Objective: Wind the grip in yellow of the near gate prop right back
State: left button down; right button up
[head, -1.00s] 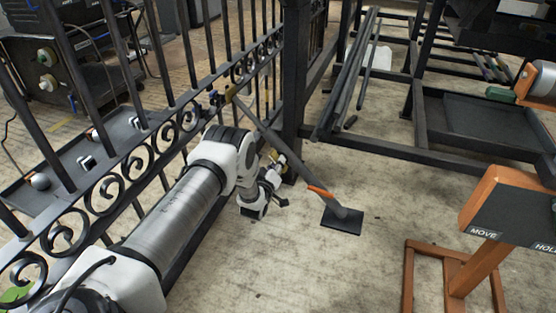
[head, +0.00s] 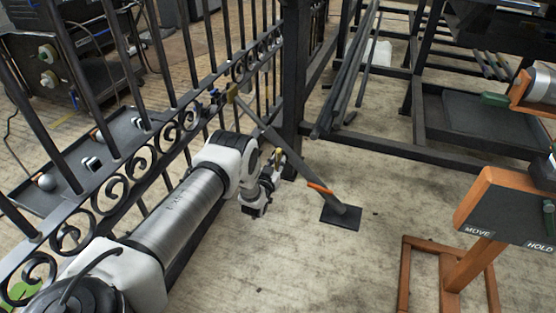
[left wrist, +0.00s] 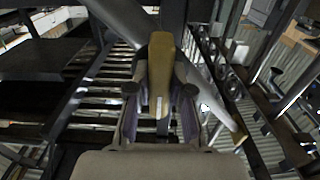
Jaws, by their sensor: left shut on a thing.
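The near gate prop is a dark slanted bar (head: 290,144) with an orange band near its lower end. It runs from a yellow bracket on the gate (head: 232,93) down to a flat black foot plate (head: 340,217) on the floor. The yellow grip (left wrist: 161,70) shows large in the left wrist view, and a small part shows in the head view (head: 279,158). My left gripper (left wrist: 160,103) is shut on the grip, one finger on each side; in the head view it (head: 273,170) is beside the bar, partly hidden by my wrist.
The black scrollwork gate (head: 190,118) runs along the left of my left arm. A dark post (head: 295,80) and metal rack (head: 395,148) stand behind the prop. An orange stand with a MOVE/HOLD panel (head: 505,205) is at right. Floor in front of the foot plate is clear.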

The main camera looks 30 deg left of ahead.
dwell(0.4)
pick_arm(q)
jog(key=c, duration=1)
grip_release()
jog(key=shift+c, duration=0.2)
jog(key=v, duration=1.2)
jog(key=shift+f, duration=0.1)
